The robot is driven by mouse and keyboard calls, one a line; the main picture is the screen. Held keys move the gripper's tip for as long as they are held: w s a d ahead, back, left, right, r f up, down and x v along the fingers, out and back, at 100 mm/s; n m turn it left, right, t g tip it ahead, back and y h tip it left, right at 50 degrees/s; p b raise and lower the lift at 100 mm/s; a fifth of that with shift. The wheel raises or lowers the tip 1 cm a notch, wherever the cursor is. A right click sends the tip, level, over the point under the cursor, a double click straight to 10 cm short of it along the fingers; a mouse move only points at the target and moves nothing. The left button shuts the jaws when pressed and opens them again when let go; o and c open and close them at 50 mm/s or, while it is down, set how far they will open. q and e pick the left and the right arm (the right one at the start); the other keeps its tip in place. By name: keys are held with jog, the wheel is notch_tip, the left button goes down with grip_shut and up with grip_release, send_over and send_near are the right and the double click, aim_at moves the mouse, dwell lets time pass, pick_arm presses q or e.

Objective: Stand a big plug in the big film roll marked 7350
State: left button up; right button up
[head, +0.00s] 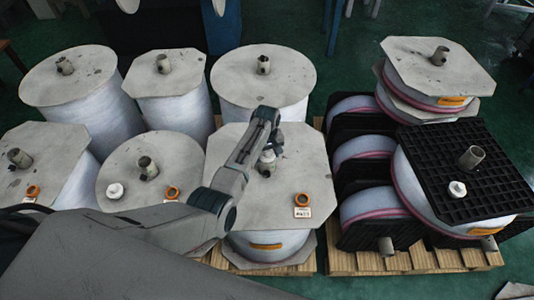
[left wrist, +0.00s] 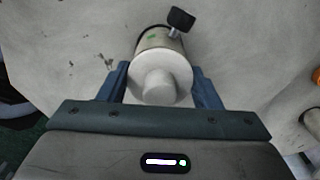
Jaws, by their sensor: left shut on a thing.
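My left gripper (head: 268,148) is over the middle of the octagonal-topped film roll (head: 233,170) in the front row. It is shut on a pale plug, whose round end (left wrist: 160,85) shows between the blue fingers in the left wrist view. The plug is in line with a grey cylinder carrying a green mark and a black knob. I cannot tell how deep the plug sits in the roll's core. This roll's top bears an orange ring (head: 302,199) and a small white label (head: 302,212), too small to read. My right gripper is not in view.
Film rolls with upright core tubes stand close behind and beside. A wooden pallet (head: 405,262) shows at the front right.

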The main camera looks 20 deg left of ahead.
pick_arm(q)
jog(key=o, duration=1)
jog(key=shift+o, duration=0.2)
notch_tip(320, 180, up, 11)
jog(key=shift+f+b, duration=0.1)
jog(key=shift+b, duration=0.75)
